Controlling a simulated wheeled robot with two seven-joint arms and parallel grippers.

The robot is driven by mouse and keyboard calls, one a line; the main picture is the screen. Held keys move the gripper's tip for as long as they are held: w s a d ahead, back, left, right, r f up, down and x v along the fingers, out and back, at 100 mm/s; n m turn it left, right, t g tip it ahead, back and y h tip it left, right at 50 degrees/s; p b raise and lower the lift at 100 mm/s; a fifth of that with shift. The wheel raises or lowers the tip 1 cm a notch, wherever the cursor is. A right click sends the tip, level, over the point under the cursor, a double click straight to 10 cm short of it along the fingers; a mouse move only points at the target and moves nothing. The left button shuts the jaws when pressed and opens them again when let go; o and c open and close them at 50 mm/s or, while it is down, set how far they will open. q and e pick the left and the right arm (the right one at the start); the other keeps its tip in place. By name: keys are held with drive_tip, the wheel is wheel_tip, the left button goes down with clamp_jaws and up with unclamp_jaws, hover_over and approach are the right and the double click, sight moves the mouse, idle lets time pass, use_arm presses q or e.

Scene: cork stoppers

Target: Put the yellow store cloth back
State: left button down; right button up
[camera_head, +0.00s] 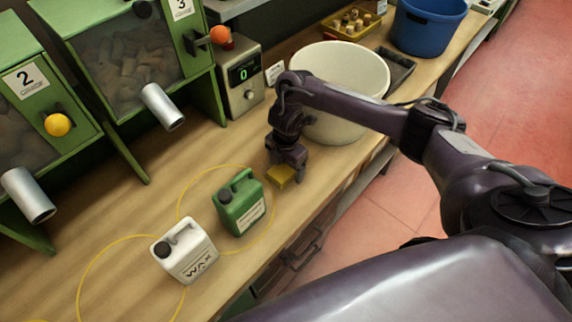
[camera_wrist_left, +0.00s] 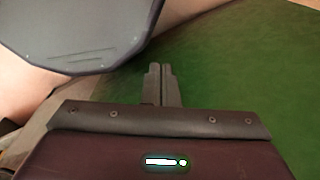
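The yellow cloth (camera_head: 282,174) shows as a small yellow patch on the wooden bench near its front edge, right of the green jug. My right gripper (camera_head: 286,169) points down right at it, its fingers on either side of the yellow patch. The gripper hides part of the cloth, and I cannot tell whether the fingers press on it. My left gripper is out of the head view. In the left wrist view the left gripper (camera_wrist_left: 161,70) has its two fingers together, with nothing seen between them.
A green jug (camera_head: 240,203) and white wax jug (camera_head: 185,252) stand by yellow rings on the bench (camera_head: 140,215). Behind my right gripper is a large cream tub (camera_head: 345,68). A scale (camera_head: 242,75), blue bucket (camera_head: 425,25), cork tray (camera_head: 352,22) and green bins stand further back.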

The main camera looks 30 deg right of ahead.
sight(286, 167)
wheel_tip(286, 167, up, 12)
drive_tip(key=p, duration=0.4)
drive_tip(key=shift+r, duration=0.15)
idle(0.7)
